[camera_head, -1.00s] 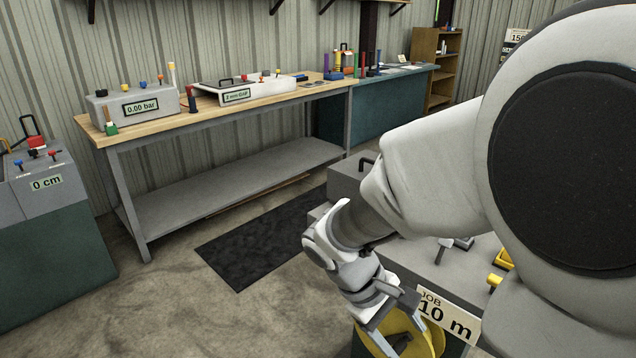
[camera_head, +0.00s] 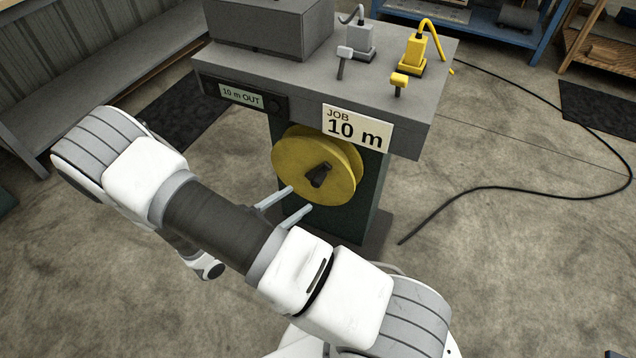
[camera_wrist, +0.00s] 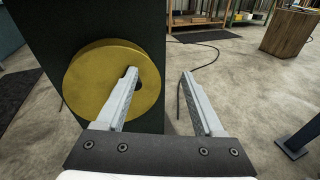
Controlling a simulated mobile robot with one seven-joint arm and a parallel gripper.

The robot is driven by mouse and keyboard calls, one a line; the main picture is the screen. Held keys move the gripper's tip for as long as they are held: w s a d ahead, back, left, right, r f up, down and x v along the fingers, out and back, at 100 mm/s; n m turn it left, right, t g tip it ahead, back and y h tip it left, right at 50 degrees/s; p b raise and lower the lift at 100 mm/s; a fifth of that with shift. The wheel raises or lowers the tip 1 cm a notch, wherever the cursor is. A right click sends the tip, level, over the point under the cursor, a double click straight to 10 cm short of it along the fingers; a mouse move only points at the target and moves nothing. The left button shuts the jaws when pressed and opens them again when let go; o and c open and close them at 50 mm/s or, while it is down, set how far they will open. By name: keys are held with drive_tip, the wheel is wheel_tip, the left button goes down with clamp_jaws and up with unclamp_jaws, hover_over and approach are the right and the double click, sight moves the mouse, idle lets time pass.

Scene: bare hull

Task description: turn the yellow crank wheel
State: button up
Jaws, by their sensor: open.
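The yellow crank wheel (camera_head: 310,160) is on the front of a dark green pedestal under a grey bench top, with a black handle (camera_head: 319,174) standing out from its face. It also shows left of centre in the wrist view (camera_wrist: 105,85), where the left finger covers part of the handle. My gripper (camera_head: 298,198) is open, in front of the wheel and low beside it in the head view. In the wrist view my gripper (camera_wrist: 158,72) has nothing between its fingers. I cannot tell whether the left finger touches the handle.
A sign reading "JOB 10 m" (camera_head: 357,129) and a display reading "10 m OUT" (camera_head: 241,97) are above the wheel. Grey and yellow levers (camera_head: 399,84) stand on the bench top. A black cable (camera_head: 520,188) runs over the floor at right.

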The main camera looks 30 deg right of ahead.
sight(315, 185)
wheel_tip(315, 185, down, 11)
drive_tip(key=a+n+t+y+b, duration=0.1)
drive_tip(key=n+t+b, duration=0.1)
drive_tip(key=n+t, duration=0.45)
drive_tip(key=shift+g, duration=0.45)
drive_tip(key=b+x, duration=0.1)
drive_tip(key=x, duration=0.4)
drive_tip(key=b+x, duration=0.1)
drive_tip(key=x, duration=0.5)
drive_tip(key=b+x, duration=0.1)
drive_tip(key=x, duration=0.5)
drive_tip(key=shift+w+a, duration=0.1)
drive_tip(key=shift+w, duration=0.45)
clamp_jaws()
